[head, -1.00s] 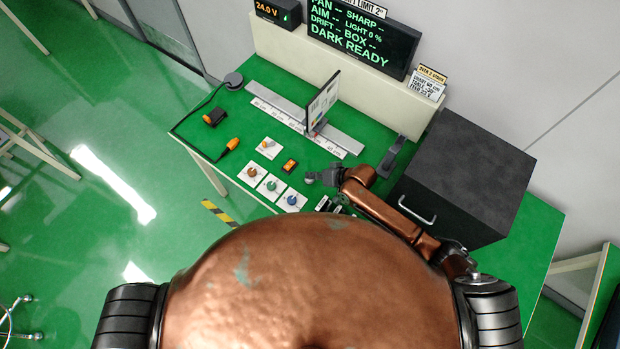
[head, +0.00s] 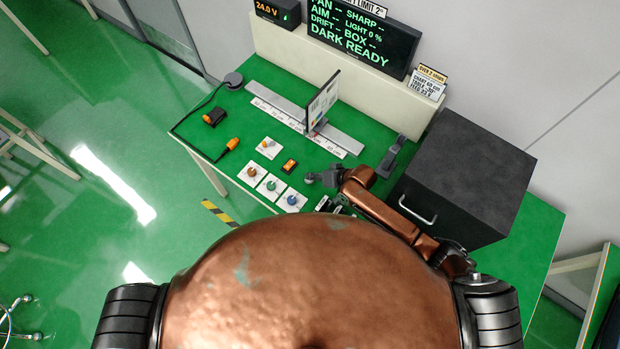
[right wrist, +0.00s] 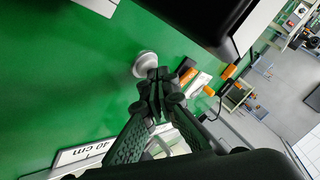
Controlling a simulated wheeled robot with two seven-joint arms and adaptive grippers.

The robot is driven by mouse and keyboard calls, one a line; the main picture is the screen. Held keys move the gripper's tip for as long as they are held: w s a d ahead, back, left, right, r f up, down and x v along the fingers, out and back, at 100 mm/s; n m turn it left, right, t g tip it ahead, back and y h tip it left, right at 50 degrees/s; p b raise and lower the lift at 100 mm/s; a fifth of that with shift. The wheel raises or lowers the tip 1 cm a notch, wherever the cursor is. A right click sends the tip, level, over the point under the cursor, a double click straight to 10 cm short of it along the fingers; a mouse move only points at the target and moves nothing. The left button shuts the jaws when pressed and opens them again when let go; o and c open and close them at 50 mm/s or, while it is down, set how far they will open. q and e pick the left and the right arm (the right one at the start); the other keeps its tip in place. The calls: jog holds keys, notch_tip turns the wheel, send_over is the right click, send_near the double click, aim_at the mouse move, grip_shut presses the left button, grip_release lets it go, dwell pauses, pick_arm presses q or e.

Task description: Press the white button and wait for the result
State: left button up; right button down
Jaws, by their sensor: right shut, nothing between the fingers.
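A round white button (right wrist: 146,64) with a domed top shows on the green surface in the right wrist view. My right gripper (head: 315,178) is low over the bench, in front of the black box. It also shows in the right wrist view (right wrist: 155,82), with its fingers shut and empty. The fingertips are right at the edge of the button in that picture; I cannot tell whether they touch it. In the head view I cannot pick out the button from the gripper. The display (head: 350,42) reads "DARK READY" and "LIGHT 0 %". My left gripper is out of view.
A black box (head: 462,170) with a handle stands right of the arm. White-based knobs (head: 270,185) and an orange switch (head: 289,166) lie left of the gripper. A metal rail (head: 270,105) carries an upright panel (head: 322,103). A small readout (head: 277,12) shows 24.0 V.

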jog(key=shift+s+f, duration=0.15)
jog(key=shift+f, duration=0.45)
dwell(0.3)
jog(key=shift+d+r+p, duration=0.1)
jog(key=shift+r+p, duration=0.45)
jog(key=shift+r, duration=0.05)
jog(key=shift+r+p, duration=0.35)
jog(key=shift+r, duration=0.15)
jog(key=shift+r, duration=0.2)
notch_tip(320, 180, up, 5)
jog(key=p, duration=0.5)
jog(key=shift+f, duration=0.1)
jog(key=shift+f, duration=0.1)
